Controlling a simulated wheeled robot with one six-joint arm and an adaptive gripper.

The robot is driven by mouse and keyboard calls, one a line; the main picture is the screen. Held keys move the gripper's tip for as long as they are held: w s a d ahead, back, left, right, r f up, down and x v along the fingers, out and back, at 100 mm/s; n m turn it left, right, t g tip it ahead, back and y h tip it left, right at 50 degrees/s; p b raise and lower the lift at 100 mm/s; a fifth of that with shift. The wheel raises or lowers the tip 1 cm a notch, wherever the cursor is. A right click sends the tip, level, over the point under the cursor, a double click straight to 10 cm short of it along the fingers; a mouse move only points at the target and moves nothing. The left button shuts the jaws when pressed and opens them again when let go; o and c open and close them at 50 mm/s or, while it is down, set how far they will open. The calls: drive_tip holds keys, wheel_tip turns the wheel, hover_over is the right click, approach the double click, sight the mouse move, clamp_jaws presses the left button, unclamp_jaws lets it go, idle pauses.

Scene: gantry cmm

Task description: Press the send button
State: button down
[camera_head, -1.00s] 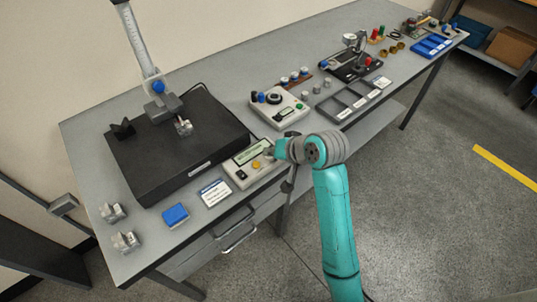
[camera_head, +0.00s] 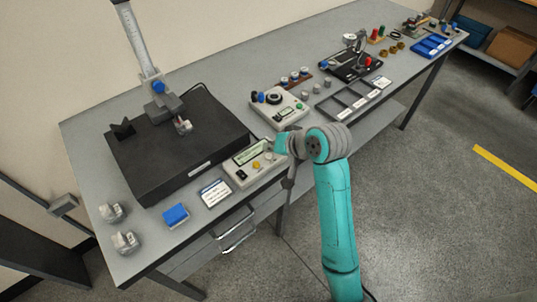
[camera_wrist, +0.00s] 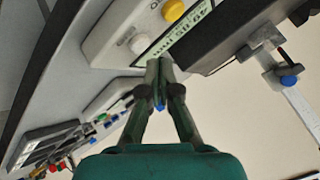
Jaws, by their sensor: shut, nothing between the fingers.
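The pale control box (camera_head: 240,178) sits at the bench's front edge, beside the black granite plate. It has a lit green display (camera_head: 250,152), a yellow button (camera_head: 256,165) and a white button (camera_head: 268,157). In the wrist view the yellow button (camera_wrist: 174,10) is at the top and the white button (camera_wrist: 139,43) is just left of my fingertips. The small labels are too blurred to tell which button is send. My gripper (camera_wrist: 158,64) is shut and empty, its tips appearing over the display's end near the white button. Contact cannot be told.
The granite plate (camera_head: 150,180) with a height gauge (camera_head: 140,50) stands left of the box. A dial controller (camera_head: 275,106) stands behind and right. A white card (camera_head: 214,193) and a blue block (camera_head: 175,215) lie at front left.

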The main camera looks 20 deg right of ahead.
sight(271, 156)
drive_tip(key=shift+r, duration=2.35)
